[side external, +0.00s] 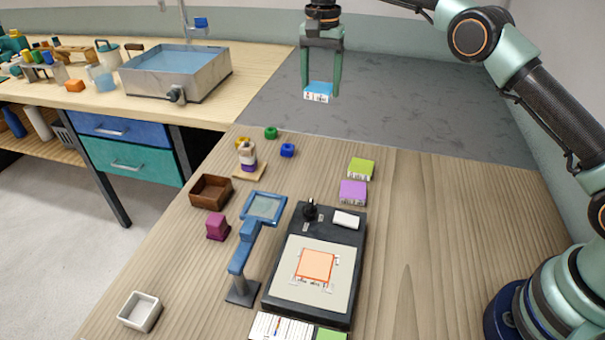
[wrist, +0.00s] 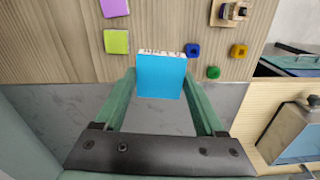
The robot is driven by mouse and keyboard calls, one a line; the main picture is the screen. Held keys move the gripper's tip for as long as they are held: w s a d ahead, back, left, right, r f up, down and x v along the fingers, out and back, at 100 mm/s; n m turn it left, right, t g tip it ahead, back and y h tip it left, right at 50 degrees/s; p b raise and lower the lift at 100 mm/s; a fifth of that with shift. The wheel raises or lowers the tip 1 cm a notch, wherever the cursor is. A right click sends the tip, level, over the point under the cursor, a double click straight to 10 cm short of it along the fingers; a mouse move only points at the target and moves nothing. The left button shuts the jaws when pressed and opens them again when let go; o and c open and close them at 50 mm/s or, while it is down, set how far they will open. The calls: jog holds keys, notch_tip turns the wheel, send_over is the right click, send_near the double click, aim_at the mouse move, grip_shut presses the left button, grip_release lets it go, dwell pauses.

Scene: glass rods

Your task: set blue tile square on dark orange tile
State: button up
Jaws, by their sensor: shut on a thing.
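The blue tile (side external: 319,88) is held between the fingertips of my gripper (side external: 320,92), high above the far end of the table. In the wrist view the blue tile (wrist: 161,76) sits between the two green fingers of my gripper (wrist: 160,85), its printed white edge facing away. The dark orange tile (side external: 316,265) lies flat on the pale plate of a black device, well below and nearer the camera than my gripper. Small printed marks surround it on the plate. The orange tile is not in the wrist view.
A green tile (side external: 361,168) and a purple tile (side external: 353,192) lie beyond the black device (side external: 341,229). A blue magnifier stand (side external: 243,258) rises close on its left. A brown box (side external: 211,191) and a white dish (side external: 140,311) stand further left. The table's right side is clear.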

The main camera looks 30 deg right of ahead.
jog(key=shift+s+a+r, duration=0.15)
jog(key=shift+a, duration=0.2)
jog(key=s+a+f, duration=0.1)
jog(key=s+a, duration=0.3)
jog(key=a, duration=0.3)
jog(key=n, duration=0.1)
send_near(315, 265)
jog(key=shift+w+f, duration=0.15)
jog(key=shift+w, duration=0.3)
jog(key=shift+s+f, duration=0.15)
jog(key=shift+s, duration=0.15)
jog(key=shift+s+f, duration=0.15)
jog(key=shift+f, duration=2.7)
